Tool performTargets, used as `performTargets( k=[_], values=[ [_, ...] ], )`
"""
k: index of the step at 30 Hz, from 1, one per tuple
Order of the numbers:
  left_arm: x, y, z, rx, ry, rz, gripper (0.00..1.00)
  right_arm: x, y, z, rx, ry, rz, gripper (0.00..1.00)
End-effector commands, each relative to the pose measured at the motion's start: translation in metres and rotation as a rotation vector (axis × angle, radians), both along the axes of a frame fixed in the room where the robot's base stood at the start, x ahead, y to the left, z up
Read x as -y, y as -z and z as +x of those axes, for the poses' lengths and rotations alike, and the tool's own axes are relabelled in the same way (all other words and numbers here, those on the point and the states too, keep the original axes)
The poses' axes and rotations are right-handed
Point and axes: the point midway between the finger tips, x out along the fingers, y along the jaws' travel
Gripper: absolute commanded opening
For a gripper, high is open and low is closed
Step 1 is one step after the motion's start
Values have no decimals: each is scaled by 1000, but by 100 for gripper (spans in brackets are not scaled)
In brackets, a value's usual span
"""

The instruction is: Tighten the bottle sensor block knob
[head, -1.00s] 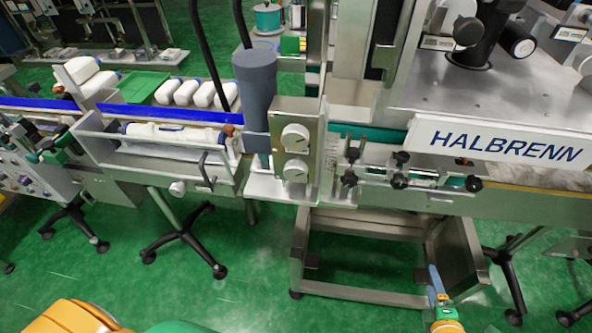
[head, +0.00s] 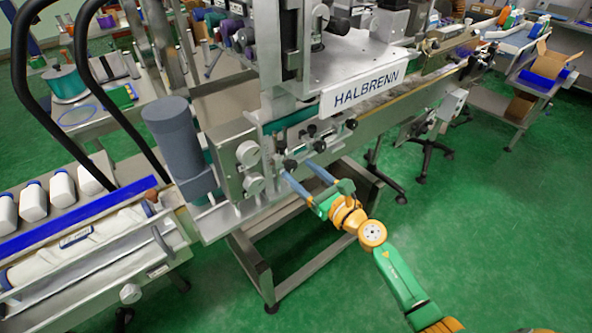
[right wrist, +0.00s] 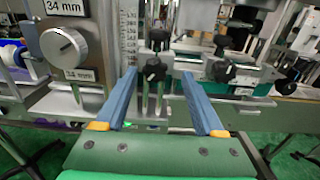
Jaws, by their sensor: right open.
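Several black knobs sit on the conveyor's front below the HALBRENN panel. One black knob (head: 290,165) is right by the fingertips of my right gripper (head: 297,168), which is open and reaches in from the lower right. In the right wrist view, a black knob (right wrist: 155,70) on a small block with upright rods lies between the two blue fingers of the right gripper (right wrist: 158,72), with a gap on each side. A second black knob (right wrist: 158,37) is just above it. I cannot tell for sure which belongs to the bottle sensor block. My left gripper is not in view.
A silver dial (right wrist: 62,45) with "34 mm" labels and a scale (right wrist: 128,30) stand left of the fingers. More black knobs (right wrist: 222,70) on a rail are at right. A grey-blue cylinder (head: 178,140) and white bottles (head: 35,200) are at left. The green floor is clear at lower right.

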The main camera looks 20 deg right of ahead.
Motion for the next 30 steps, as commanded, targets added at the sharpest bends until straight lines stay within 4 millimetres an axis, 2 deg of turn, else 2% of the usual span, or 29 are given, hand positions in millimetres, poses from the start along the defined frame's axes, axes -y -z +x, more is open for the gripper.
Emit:
performTargets(
  k=[4, 11, 14, 19, 20, 30],
  values=[
    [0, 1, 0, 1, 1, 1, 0, -5, 0, 12, 0, -2, 1, 71],
    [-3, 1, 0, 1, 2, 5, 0, -6, 1, 13, -2, -1, 2, 71],
    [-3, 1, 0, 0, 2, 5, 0, -5, 1, 13, -2, -1, 2, 49],
    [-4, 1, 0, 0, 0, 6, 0, -5, 1, 13, -2, 0, 2, 3],
    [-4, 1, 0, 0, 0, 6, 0, -5, 1, 13, -2, 0, 2, 0],
    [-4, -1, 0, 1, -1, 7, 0, -5, 0, 13, -17, 0, 45, 0]
  ],
)
